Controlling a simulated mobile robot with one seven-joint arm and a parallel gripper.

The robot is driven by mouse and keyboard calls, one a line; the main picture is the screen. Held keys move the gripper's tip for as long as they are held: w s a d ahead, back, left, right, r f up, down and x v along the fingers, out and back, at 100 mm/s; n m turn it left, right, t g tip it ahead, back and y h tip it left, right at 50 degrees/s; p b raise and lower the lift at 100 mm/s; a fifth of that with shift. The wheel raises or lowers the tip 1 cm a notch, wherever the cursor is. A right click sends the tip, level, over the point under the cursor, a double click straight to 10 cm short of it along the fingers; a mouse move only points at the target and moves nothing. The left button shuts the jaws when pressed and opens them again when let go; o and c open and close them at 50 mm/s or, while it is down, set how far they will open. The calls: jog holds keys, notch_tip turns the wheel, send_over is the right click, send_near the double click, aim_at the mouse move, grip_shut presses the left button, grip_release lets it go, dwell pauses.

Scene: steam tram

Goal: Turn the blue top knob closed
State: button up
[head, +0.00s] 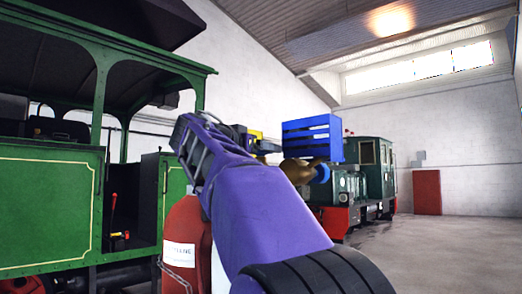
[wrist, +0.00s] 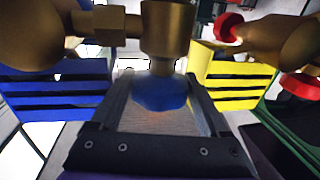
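A blue knob (wrist: 160,94) sits below a brass valve body (wrist: 167,32) in the middle of the wrist view. My gripper (wrist: 160,85) has a finger on each side of this knob. The fingers are apart with the knob between them, and I cannot tell whether they touch it. In the head view my gripper (head: 268,146) is at the end of my purple arm, left of a brass part (head: 299,170). A blue round part (head: 322,173) shows right of the brass, and I cannot tell whether it is the same knob.
A blue slatted panel (head: 312,138) stands beside my gripper. A yellow slatted panel (wrist: 238,82) and red knobs (wrist: 229,27) are at right in the wrist view. A green tram (head: 50,210), a red cylinder (head: 180,245) and a dark green locomotive (head: 365,175) stand around.

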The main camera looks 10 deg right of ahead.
jog(key=c, duration=0.4)
jog(key=shift+a+r+m+g+h+p, duration=0.1)
jog(key=shift+r+m+g+h+p, duration=0.1)
jog(key=shift+m+g+h+p, duration=0.45)
jog(key=shift+c, duration=0.2)
jog(key=shift+f+m+g+h, duration=0.1)
jog(key=shift+m+g+h, duration=0.65)
jog(key=shift+g, duration=0.3)
jog(key=o, duration=1.2)
jog(key=shift+o, duration=0.2)
jog(key=shift+d+n+t+y, duration=0.2)
jog(key=shift+n+t+y, duration=0.1)
jog(key=shift+n+t, duration=0.15)
